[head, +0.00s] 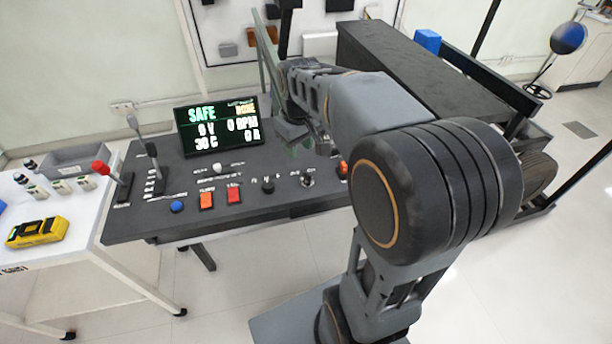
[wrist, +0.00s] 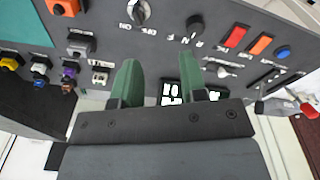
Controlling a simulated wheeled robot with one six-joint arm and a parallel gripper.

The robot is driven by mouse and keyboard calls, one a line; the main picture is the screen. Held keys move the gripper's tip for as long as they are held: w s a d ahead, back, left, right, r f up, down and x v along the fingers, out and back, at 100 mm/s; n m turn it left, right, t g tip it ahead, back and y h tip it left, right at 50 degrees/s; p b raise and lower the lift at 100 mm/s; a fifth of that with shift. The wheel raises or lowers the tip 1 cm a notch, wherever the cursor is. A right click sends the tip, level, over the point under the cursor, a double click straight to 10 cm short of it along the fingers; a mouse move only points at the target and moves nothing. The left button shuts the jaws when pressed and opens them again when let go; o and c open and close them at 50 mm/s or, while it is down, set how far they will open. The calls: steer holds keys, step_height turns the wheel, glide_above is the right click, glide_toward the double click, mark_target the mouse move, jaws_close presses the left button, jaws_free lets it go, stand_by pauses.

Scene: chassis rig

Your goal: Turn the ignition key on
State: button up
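The ignition key switch (head: 307,181) is a small silver piece on the dark sloped console, right of a black knob, in the head view. In the wrist view the silver key switch (wrist: 139,12) is at the top edge, partly cut off, with ON and OFF labels beside it. My gripper (wrist: 161,66) is open and empty, its two green fingers well apart. No finger touches the key in the wrist view; it lies beyond the left fingertip. In the head view my gripper (head: 315,145) hangs above the console's back right, its fingers partly hidden.
The screen (head: 217,126) reads SAFE, with 0 RPM. The black knob (head: 268,186), red switch (head: 234,194), orange switch (head: 206,200) and blue button (head: 177,207) line the console left of the key. A red-knobbed lever (head: 101,167) stands at the left. Colored connectors (wrist: 68,75) show in the wrist view.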

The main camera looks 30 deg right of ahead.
steer(key=n+g+b, duration=0.1)
glide_toward(305, 172)
step_height(305, 172, down, 10)
steer(key=shift+w+d+f+b, duration=0.1)
steer(key=shift+w+b, duration=0.1)
steer(key=shift+b, duration=0.5)
steer(key=shift+c, duration=0.3)
jaws_close()
